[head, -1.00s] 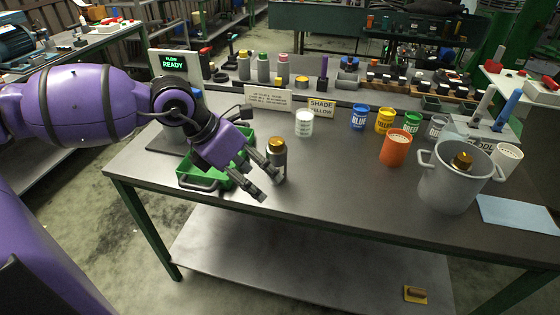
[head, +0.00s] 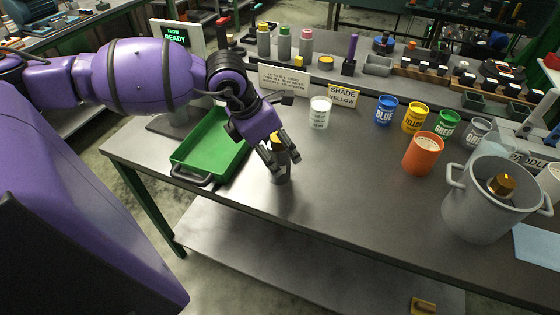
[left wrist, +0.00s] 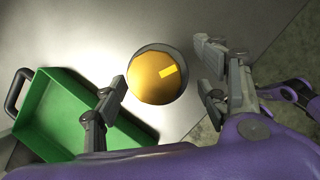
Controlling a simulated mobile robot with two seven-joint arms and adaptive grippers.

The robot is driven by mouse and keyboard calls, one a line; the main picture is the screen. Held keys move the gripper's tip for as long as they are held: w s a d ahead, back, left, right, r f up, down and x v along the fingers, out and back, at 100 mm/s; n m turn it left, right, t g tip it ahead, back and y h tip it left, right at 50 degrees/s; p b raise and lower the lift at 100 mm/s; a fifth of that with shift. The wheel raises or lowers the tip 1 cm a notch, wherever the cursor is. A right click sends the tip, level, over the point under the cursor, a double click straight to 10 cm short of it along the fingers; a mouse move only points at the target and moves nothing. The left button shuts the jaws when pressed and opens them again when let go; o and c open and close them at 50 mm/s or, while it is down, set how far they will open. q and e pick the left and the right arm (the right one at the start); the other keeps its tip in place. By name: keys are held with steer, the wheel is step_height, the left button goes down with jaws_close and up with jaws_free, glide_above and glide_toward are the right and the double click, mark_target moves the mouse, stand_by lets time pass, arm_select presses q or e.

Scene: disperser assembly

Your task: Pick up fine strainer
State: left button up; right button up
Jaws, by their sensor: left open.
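A small dark grey cylinder with a gold top (head: 281,176), which I take to be the fine strainer, stands upright near the front left of the bench. My left gripper (head: 286,164) is open over it, fingers pointing down and partly covering its top in the head view. In the left wrist view the round gold top (left wrist: 157,77) lies between the spread fingers (left wrist: 166,84), with a gap on both sides. I cannot tell how far down the fingers reach. My right gripper is in no view.
A green tray (head: 180,160) with a dark handle lies just left of the gripper. A white cup (head: 320,113) stands behind, an orange cup (head: 423,155) and a large grey pot (head: 478,215) to the right. The bench (head: 350,190) is clear between strainer and pot.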

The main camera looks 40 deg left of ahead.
arm_select(q)
steer(key=shift+x, duration=0.75)
steer(key=shift+w+f, duration=0.25)
steer(key=shift+w, duration=0.05)
jaws_close()
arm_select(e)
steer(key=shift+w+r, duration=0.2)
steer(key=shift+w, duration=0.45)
